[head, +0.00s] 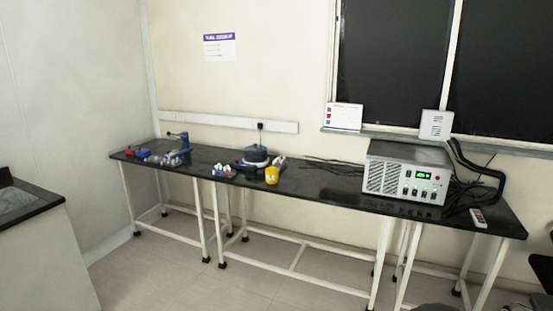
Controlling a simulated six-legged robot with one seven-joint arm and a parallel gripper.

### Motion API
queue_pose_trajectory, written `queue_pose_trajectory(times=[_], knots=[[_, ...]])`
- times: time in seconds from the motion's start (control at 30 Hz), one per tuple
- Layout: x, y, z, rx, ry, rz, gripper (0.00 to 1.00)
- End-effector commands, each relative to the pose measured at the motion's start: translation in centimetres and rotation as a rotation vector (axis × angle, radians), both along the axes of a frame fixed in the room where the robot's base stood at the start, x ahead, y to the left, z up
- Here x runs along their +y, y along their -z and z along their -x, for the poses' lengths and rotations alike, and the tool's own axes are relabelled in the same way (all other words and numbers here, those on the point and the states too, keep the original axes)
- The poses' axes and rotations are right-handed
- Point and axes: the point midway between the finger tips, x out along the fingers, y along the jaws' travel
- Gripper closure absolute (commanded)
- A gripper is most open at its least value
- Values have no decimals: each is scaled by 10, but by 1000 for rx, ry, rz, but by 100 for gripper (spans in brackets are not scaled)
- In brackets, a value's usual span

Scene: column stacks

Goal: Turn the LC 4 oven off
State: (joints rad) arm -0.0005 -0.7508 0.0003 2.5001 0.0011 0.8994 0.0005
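A grey metal box (408,173) with a vented front stands on the right part of the black bench. It has a lit green display (423,175) and a row of small switches or knobs (417,192) below it. No LC 4 label is readable, so I cannot tell whether this box is the oven. No other oven-like unit shows. My gripper is not in view.
The long black bench (330,186) on white legs runs along the wall. It holds black cables (480,170), a small remote-like device (478,218), a yellow cup (272,175), a round dark pot-like device (256,155) and a blue clamp-like tool (180,145). Open floor (190,270) lies in front.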

Motion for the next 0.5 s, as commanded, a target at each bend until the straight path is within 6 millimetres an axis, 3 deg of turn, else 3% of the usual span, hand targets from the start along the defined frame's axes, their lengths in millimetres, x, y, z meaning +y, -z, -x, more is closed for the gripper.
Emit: queue_pose_trajectory(times=[0.03,0.33,0.5], knots=[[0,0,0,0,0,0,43],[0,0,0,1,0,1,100],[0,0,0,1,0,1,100]])
